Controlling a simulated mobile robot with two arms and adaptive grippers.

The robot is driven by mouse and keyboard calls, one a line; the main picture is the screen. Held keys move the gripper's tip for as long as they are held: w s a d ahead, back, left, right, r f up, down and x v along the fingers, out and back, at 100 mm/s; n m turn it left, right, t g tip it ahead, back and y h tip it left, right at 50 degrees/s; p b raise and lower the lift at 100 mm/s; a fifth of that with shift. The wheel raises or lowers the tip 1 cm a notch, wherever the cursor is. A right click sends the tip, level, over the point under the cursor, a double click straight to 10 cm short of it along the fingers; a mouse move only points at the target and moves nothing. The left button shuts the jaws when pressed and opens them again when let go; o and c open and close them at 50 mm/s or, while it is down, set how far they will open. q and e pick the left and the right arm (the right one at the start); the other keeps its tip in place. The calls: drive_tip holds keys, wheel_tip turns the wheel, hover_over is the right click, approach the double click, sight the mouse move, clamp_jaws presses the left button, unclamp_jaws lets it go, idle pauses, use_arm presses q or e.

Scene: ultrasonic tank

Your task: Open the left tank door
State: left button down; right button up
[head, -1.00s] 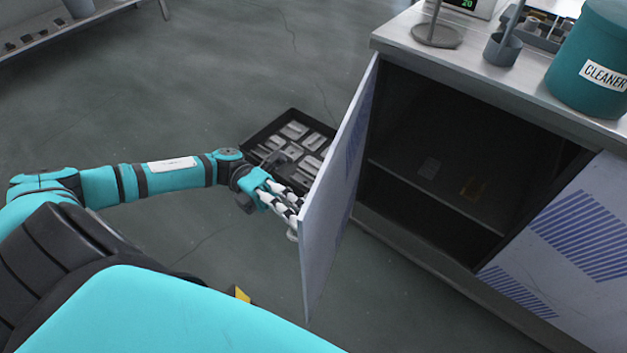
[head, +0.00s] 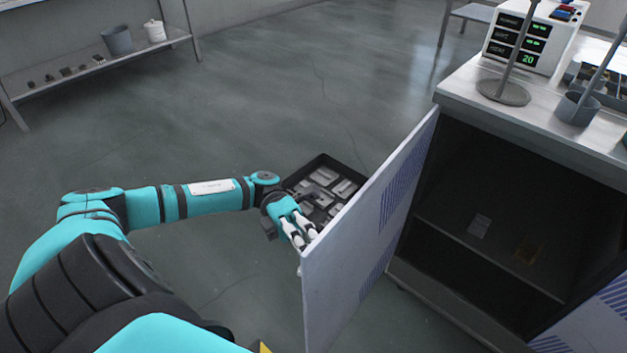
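The left tank door (head: 362,232), pale with blue stripes, stands swung wide open from the cabinet, its hinge side at the cabinet's left front corner. The dark inside of the cabinet (head: 500,200) shows, with a shelf in it. My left gripper (head: 303,240) is at the free edge of the door, on its outer side. Its white fingertips reach to the door's edge and are partly hidden behind it, so I cannot tell whether they grip a handle. My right gripper is not in view.
A black tray (head: 322,163) with several metal parts lies on the floor behind the door. The closed right door (head: 597,318) is at the lower right. A stand (head: 503,92), a grey cup (head: 577,108) and a control box (head: 525,38) stand on the counter. Open floor lies left.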

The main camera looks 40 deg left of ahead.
use_arm(q)
drive_tip(key=shift+f, duration=0.2)
drive_tip(key=c, duration=1.5)
unclamp_jaws()
drive_tip(key=shift+w, duration=0.15)
drive_tip(key=shift+o, duration=0.5)
drive_tip(key=shift+r, duration=0.1)
drive_tip(key=v, duration=1.2)
